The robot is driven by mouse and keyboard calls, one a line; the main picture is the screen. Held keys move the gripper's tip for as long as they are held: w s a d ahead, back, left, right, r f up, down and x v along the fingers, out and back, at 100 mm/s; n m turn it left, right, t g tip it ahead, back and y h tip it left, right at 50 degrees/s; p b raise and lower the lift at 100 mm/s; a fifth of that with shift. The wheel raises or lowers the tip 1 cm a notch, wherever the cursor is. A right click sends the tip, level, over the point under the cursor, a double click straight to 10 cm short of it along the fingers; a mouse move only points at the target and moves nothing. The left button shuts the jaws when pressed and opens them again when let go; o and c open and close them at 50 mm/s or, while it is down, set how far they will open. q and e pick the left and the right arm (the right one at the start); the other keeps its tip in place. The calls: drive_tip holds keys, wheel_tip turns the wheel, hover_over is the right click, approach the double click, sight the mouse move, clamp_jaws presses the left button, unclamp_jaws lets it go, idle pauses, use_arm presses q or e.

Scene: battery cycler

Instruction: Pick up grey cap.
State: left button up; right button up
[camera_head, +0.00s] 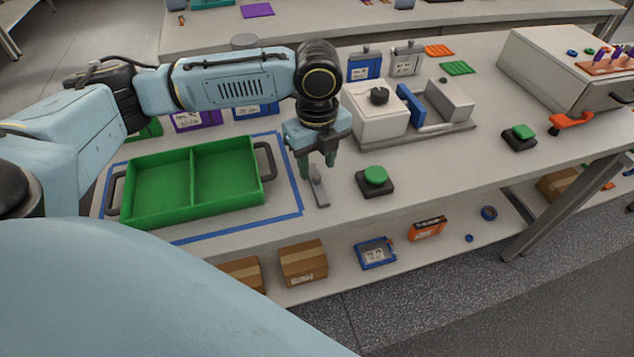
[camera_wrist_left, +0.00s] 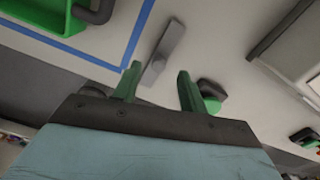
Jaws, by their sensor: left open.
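A small grey elongated piece (camera_head: 320,190), which I take for the grey cap, lies on the light worktop. It is just right of the blue tape outline and left of a green button. It also shows in the left wrist view (camera_wrist_left: 168,44), just beyond the fingertips. My left gripper (camera_head: 317,172) points down at it, with its green fingers apart and empty. In the left wrist view the fingertips (camera_wrist_left: 160,70) stand either side of the piece's near end; contact cannot be told. My right gripper is not in view.
A green two-compartment tray (camera_head: 192,176) with dark handles stands inside blue tape (camera_head: 237,229) on the left. A green button on a black base (camera_head: 375,178) is close right of the gripper. A white device (camera_head: 373,116) stands behind. The worktop's front edge is near.

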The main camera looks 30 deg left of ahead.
sight(316, 175)
use_arm(q)
wheel_tip(316, 175, down, 3)
drive_tip(key=shift+r, duration=0.1)
drive_tip(key=shift+f, duration=0.25)
drive_tip(key=shift+r, duration=0.1)
clamp_jaws()
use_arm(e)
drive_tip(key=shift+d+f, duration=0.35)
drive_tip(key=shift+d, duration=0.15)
